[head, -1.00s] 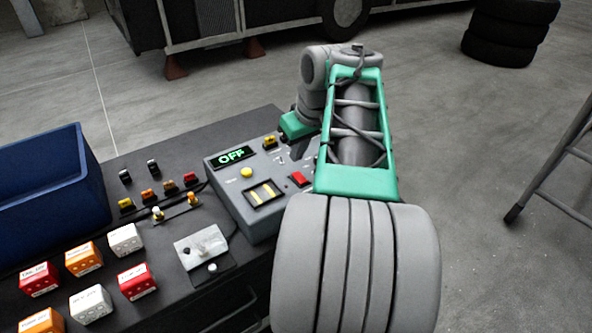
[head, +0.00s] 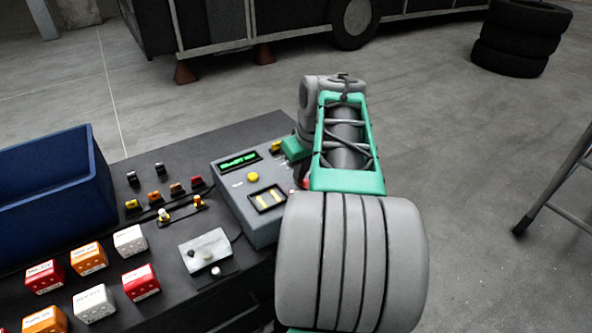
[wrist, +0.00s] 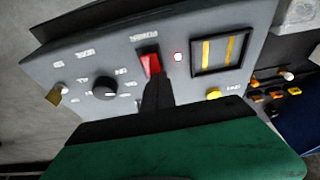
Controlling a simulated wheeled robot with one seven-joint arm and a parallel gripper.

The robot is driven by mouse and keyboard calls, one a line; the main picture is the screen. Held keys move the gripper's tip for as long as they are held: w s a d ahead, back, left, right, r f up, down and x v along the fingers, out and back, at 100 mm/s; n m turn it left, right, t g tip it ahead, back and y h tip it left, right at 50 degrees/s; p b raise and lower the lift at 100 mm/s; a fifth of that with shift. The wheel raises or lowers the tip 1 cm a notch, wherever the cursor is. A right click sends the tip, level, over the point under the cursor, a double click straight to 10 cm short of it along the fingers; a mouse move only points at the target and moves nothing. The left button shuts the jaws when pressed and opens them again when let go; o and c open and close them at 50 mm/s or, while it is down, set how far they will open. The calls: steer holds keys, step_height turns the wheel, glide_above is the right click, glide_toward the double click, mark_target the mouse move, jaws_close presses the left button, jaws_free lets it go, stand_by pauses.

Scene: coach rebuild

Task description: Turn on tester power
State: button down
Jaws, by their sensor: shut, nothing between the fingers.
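The grey tester box (head: 262,222) stands on the dark bench. Its display (head: 240,161) now shows a longer line of green text, too small to read for certain. In the head view my arm hides most of the switch and the fingertips.
The panel also has a black knob (wrist: 104,88), a yellow button (head: 253,177) and a framed window with yellow bars (head: 267,198). A blue bin (head: 50,205) and several coloured blocks (head: 88,258) stand on the bench to the left.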

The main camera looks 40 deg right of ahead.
steer(key=shift+s+d, duration=0.15)
steer(key=shift+s, duration=0.1)
steer(key=shift+s+r, duration=0.15)
steer(key=shift+s, duration=0.5)
steer(key=shift+a, duration=0.2)
step_height(320, 180, up, 14)
steer(key=p, duration=0.6)
steer(key=shift+s, duration=0.1)
